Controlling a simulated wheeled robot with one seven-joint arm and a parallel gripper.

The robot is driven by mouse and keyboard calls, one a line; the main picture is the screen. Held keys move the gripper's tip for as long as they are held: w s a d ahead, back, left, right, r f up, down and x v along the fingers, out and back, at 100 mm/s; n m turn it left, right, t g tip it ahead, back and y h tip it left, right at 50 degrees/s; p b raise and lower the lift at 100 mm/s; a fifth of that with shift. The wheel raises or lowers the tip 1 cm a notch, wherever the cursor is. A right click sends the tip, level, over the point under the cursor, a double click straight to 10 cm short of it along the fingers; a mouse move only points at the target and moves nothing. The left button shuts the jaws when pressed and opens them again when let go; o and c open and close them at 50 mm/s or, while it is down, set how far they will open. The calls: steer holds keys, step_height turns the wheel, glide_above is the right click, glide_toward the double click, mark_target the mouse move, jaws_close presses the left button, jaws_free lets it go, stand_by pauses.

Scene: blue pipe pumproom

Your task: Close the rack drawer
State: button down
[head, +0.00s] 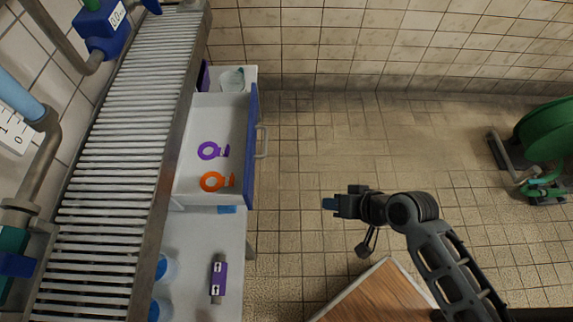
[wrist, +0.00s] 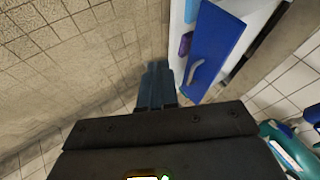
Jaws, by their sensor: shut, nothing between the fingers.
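The rack drawer (head: 217,124) is pulled out to the right from under a slatted rack in the head view. It has a white inside, a blue front (head: 252,150) and a grey handle (head: 262,142). A purple ring-shaped piece (head: 209,150) and an orange one (head: 213,182) lie in it. My gripper (head: 328,203) is shut and empty, right of and below the handle, apart from it over open floor. In the wrist view my gripper's fingers (wrist: 157,88) point towards the blue front (wrist: 214,52) and its handle (wrist: 196,70), with a gap between.
The slatted metal rack (head: 125,130) runs along the left. A white surface (head: 205,255) below the drawer holds a purple-banded cylinder (head: 218,278). A wooden-topped piece (head: 375,295) stands at the bottom. A green wheeled object (head: 545,140) is far right. The tiled floor between is clear.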

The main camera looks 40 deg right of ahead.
steer(key=w+r+g+y, duration=0.1)
steer(key=w+y, duration=0.1)
steer(key=w, duration=0.5)
steer(key=y+p, duration=0.2)
steer(key=y, duration=0.1)
glide_toward(250, 175)
steer(key=shift+m+g, duration=0.3)
steer(key=shift+g, duration=0.1)
steer(key=shift+w+r+x, duration=0.1)
steer(key=shift+x, duration=1.3)
steer(key=shift+w+r+x, duration=0.1)
steer(key=shift+w+x, duration=0.05)
steer(key=shift+x, duration=1.25)
steer(key=shift+w+a, duration=0.1)
steer(key=shift+a, duration=0.05)
steer(key=w+a+b, duration=0.4)
steer(key=w+a, duration=0.7)
steer(key=a, duration=0.4)
steer(key=shift+a+b, duration=0.3)
steer(key=shift+a, duration=0.1)
steer(key=shift+w+a+r, duration=0.1)
steer(key=shift+w+r, duration=0.1)
